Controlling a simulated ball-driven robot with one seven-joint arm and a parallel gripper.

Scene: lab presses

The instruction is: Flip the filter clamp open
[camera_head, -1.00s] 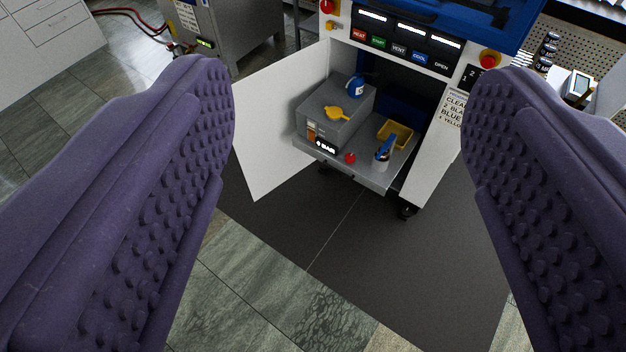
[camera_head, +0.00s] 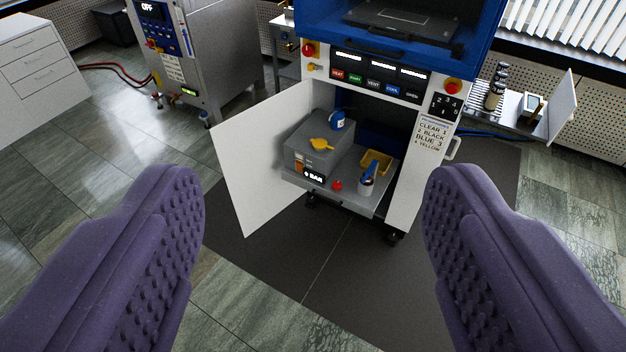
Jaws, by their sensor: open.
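A grey box (camera_head: 310,160) sits on a pulled-out shelf (camera_head: 345,200) inside the open lower cabinet of the blue and white press. A yellow lever-like piece (camera_head: 321,145) lies on its top, and a small blue round part (camera_head: 337,121) stands at its back. I cannot tell for sure which of these is the filter clamp. A red knob (camera_head: 337,185) shows at the shelf's front. My gripper (camera_head: 312,180) is open and empty, its two purple ribbed fingers wide apart in the foreground. It is well short of the cabinet and touches nothing.
The white cabinet door (camera_head: 262,160) stands open at the left. On the shelf are a yellow tray (camera_head: 376,162) and a blue-handled container (camera_head: 367,181). A steel machine (camera_head: 190,60) stands behind left. The dark mat (camera_head: 340,260) before the cabinet is clear.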

